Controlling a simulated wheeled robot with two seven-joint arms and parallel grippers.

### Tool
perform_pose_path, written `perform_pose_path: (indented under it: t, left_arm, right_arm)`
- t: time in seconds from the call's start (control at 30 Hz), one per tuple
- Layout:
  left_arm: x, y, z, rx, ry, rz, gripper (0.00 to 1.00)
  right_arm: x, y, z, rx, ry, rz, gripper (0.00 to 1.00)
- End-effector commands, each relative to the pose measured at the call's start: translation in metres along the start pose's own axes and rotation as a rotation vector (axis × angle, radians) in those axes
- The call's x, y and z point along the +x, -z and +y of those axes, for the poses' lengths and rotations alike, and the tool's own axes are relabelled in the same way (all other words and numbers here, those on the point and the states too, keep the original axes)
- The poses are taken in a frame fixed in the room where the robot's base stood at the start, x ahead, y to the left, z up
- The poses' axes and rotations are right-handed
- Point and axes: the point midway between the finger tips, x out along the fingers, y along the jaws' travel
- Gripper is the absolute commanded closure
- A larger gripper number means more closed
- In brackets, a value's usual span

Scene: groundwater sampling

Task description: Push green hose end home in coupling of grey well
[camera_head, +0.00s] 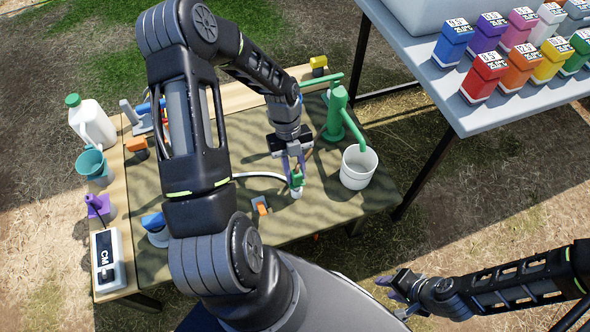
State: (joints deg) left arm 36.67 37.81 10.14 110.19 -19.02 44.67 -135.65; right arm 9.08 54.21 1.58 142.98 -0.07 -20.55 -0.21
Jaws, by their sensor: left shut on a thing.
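My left gripper (294,172) points down over the table and is shut on the green hose end (297,180). A pale hose (258,175) runs to it from the left. Just below the green end is a small pale fitting (297,193), close to or touching it; I cannot tell whether the end is seated. A small grey and orange piece (261,206) lies on the mat to the left. I cannot clearly make out a grey well, and my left arm hides part of the table. My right gripper (394,294) hangs empty off the table, its fingers apart.
A green hand pump (337,115) and a white bucket (358,167) stand right of the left gripper. A white jug (92,125), teal funnel (91,163) and meter (108,259) line the left edge. Colourful bottles (484,77) stand on a grey table (432,87) at upper right.

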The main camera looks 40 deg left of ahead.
Motion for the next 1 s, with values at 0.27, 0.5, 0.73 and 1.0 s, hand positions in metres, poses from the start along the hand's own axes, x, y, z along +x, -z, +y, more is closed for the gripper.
perform_pose_path:
  t: [0.27, 0.5, 0.73, 1.0]
  left_arm:
    - [0.007, -0.003, 0.0, 0.0, 0.0, 0.0, 1.0]
    - [0.013, -0.005, 0.0, 0.0, 0.0, 0.0, 1.0]
    - [0.018, -0.008, 0.0, 0.0, 0.0, 0.0, 1.0]
    - [0.024, -0.01, 0.0, 0.0, 0.0, 0.0, 1.0]
  right_arm:
    - [0.006, 0.0, 0.002, 0.0, 0.0, 0.0, 0.64]
    - [0.01, 0.0, 0.004, 0.0, 0.0, 0.0, 0.64]
    - [0.014, 0.0, 0.005, 0.0, 0.0, 0.0, 0.64]
    - [0.018, 0.0, 0.007, 0.0, 0.0, 0.0, 0.64]
